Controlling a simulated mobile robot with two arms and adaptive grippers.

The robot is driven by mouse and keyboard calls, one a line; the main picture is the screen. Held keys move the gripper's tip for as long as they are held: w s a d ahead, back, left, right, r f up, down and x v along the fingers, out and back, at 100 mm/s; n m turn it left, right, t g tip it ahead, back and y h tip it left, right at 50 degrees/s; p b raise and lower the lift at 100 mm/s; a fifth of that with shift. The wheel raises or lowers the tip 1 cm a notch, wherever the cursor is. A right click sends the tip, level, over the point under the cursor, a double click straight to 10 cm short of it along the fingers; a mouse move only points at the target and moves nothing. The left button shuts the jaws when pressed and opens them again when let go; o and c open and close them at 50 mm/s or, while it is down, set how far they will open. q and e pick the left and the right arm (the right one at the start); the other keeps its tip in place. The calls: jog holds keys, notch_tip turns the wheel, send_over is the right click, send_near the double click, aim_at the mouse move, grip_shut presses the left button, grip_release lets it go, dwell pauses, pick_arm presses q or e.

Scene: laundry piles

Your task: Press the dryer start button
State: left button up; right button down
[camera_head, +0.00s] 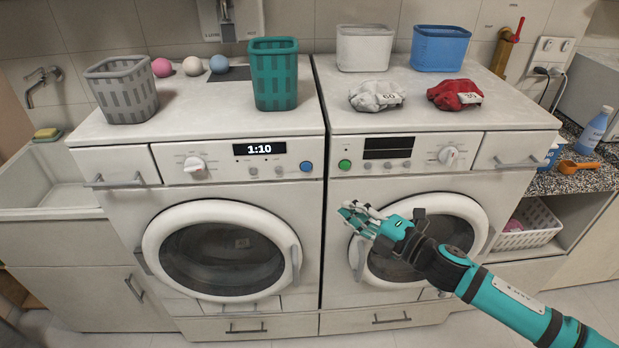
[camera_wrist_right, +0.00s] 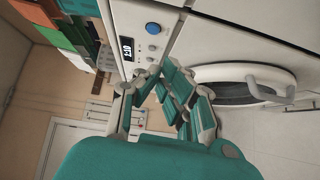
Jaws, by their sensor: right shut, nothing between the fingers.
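Two white front-loading machines stand side by side; I cannot tell from labels which is the dryer. The left machine (camera_head: 130,205) has a lit display (camera_head: 259,149) reading 1:10 and a blue round button (camera_head: 306,166). The right machine (camera_head: 350,285) has a dark display (camera_head: 387,147) and a green round button (camera_head: 344,165). The blue button (camera_wrist_right: 153,29) and lit display (camera_wrist_right: 127,48) also show in the wrist view. My right gripper (camera_head: 352,214) is shut and empty, in front of the right machine's door, below both buttons and apart from them. My left gripper is out of view.
Both round doors are closed. A grey basket (camera_head: 123,90), a green basket (camera_head: 274,75), small balls, a white bin (camera_head: 364,48), a blue bin (camera_head: 439,48) and white and red cloth bundles sit on top. Door handles protrude near my gripper. The space before the panels is clear.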

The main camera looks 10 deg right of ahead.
aim_at(306, 167)
jog(key=shift+s+a+r+n+y, duration=0.2)
jog(key=shift+s+a+r+n, duration=0.15)
jog(key=shift+r, duration=0.2)
jog(key=shift+s+a+r+n+y, duration=0.2)
jog(key=shift+s+a+r+n, duration=0.15)
jog(key=shift+r, duration=0.2)
jog(key=shift+w, duration=0.1)
jog(key=p+x, duration=0.1)
jog(key=x, duration=0.3)
jog(key=w+d+p+x, duration=0.1)
jog(key=x, duration=0.3)
jog(key=d+p+x, duration=0.1)
jog(key=p+x, duration=0.1)
jog(key=x, duration=0.2)
jog(key=shift+w+a+f, duration=0.15)
jog(key=shift+w+a, duration=0.1)
jog(key=shift+w, duration=0.4)
